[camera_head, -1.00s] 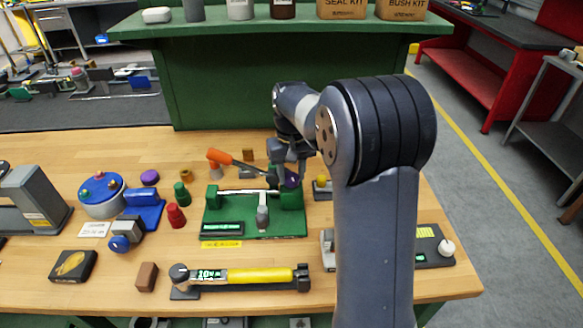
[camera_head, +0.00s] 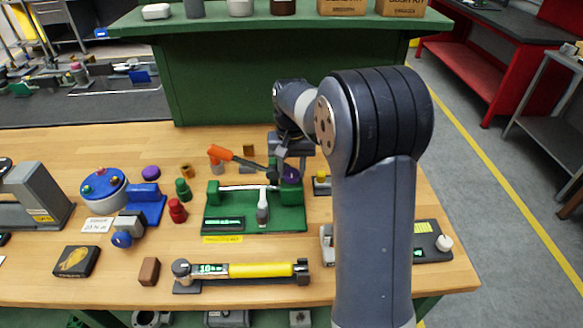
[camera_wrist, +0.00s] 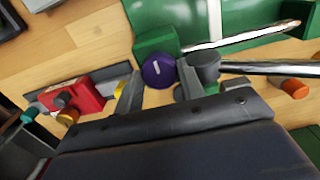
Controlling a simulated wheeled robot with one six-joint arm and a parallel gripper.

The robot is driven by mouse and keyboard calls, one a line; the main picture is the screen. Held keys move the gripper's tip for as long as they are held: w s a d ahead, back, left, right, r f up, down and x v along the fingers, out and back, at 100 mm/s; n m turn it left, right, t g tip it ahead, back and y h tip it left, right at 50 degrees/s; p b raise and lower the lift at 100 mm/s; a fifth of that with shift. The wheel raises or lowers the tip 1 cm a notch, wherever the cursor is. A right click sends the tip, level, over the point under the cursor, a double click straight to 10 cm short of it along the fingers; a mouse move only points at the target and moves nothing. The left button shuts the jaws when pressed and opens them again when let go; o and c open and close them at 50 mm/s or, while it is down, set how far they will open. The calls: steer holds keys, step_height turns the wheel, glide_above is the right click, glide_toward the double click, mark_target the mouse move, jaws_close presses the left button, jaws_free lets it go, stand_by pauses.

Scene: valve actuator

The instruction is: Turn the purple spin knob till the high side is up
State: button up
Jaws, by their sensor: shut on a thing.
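The purple spin knob (camera_head: 291,175) is at the right end of a green fixture (camera_head: 225,224) on the wooden bench. The knob also shows in the wrist view (camera_wrist: 158,71), round, with a short pale mark on its face that runs slanted in the picture. My gripper (camera_wrist: 160,88) has one finger on each side of the knob and is shut on it. In the head view my gripper (camera_head: 287,168) is small and partly covers the knob. I cannot tell which side of the knob is high.
An orange-handled tool (camera_head: 236,156) reaches close to my gripper from the left. A bar and a white-topped lever (camera_head: 263,203) stand on the fixture. A red block (camera_wrist: 86,96) lies near one finger in the wrist view. A yellow-handled tool (camera_head: 258,270) lies in front.

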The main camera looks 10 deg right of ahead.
mark_target(292, 172)
steer(key=o, duration=1)
steer(key=shift+r, duration=0.1)
step_height(292, 172, up, 11)
steer(key=shift+f, duration=0.2)
step_height(292, 172, down, 11)
steer(key=shift+r, duration=0.1)
stand_by(0.5)
